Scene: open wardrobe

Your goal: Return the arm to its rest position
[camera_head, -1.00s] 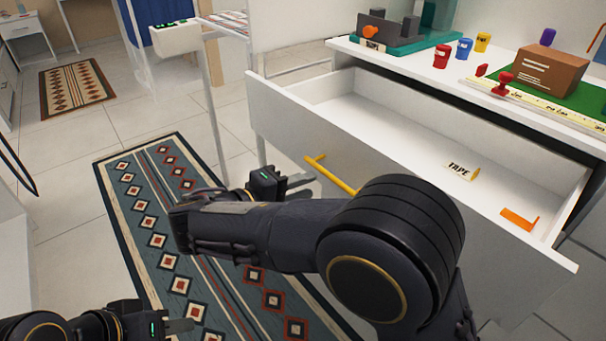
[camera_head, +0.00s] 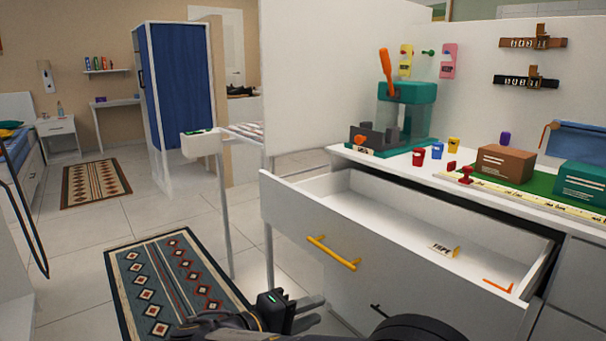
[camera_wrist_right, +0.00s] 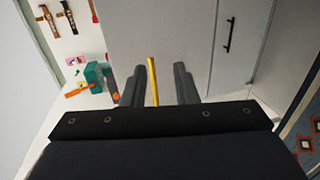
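My right gripper (camera_head: 312,312) is at the bottom centre of the head view, in front of the open white drawer (camera_head: 385,255). It sits below and slightly left of the drawer's yellow handle (camera_head: 333,252), apart from it in this view. In the right wrist view its two fingers (camera_wrist_right: 160,82) are spread and hold nothing. The yellow handle (camera_wrist_right: 153,82) shows in the gap beyond them. Part of my right arm shows along the bottom edge of the head view. My left gripper is out of view.
The pulled-out drawer holds a TAPE label (camera_head: 440,249) and an orange piece (camera_head: 498,287). Above it, the worktop carries a teal press (camera_head: 405,105), small cups and boxes (camera_head: 505,160). A patterned rug (camera_head: 165,285) and clear tiled floor lie left.

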